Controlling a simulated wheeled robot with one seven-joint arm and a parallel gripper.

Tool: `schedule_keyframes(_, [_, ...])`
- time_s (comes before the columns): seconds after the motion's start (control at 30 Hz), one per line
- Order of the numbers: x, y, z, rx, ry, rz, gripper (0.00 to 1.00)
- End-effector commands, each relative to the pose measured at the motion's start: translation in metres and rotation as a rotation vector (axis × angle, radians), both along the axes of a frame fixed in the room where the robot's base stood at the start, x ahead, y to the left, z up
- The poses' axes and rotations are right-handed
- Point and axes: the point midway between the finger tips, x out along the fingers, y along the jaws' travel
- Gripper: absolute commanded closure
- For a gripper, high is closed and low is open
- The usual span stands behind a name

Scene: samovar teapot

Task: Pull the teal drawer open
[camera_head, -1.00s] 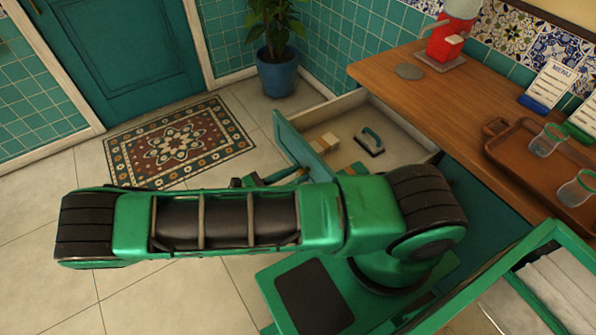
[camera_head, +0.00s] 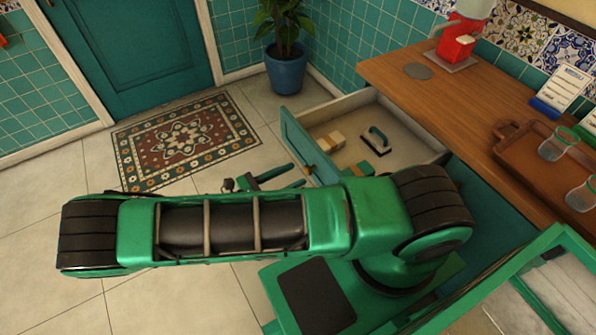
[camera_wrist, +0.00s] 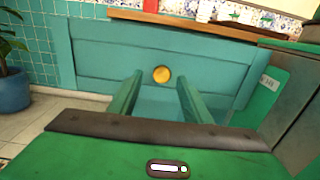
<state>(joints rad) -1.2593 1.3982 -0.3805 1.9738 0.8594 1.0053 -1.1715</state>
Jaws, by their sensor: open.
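The teal drawer (camera_head: 301,141) stands pulled out from under the wooden counter, its pale inside in view in the head view. In the wrist view its teal front (camera_wrist: 95,50) faces me, with a round brass knob (camera_wrist: 161,74) near the middle. The knob also shows in the head view (camera_head: 308,170). My gripper (camera_head: 299,174) is just in front of the drawer front. In the wrist view my gripper's two fingers (camera_wrist: 158,82) are apart, with the knob seen in the gap beyond their tips. They do not appear to touch it.
Inside the drawer lie a dark-handled tool (camera_head: 376,142) and small wooden blocks (camera_head: 331,141). On the counter (camera_head: 420,100) are a tray (camera_head: 520,165) with glasses and a red machine (camera_head: 461,42). A potted plant (camera_head: 286,72) and rug (camera_head: 183,140) are beyond; floor at left is clear.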

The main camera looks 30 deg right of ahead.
Motion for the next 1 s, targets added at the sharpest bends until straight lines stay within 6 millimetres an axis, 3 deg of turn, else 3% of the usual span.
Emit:
schedule_keyframes(0.2, [-0.001, 0.042, -0.001, 0.000, -0.002, 0.005, 0.56])
schedule_keyframes(0.4, [-0.002, 0.066, 0.000, 0.000, -0.004, 0.004, 0.56])
schedule_keyframes(1.0, [-0.003, 0.072, 0.000, 0.000, -0.002, 0.001, 0.56])
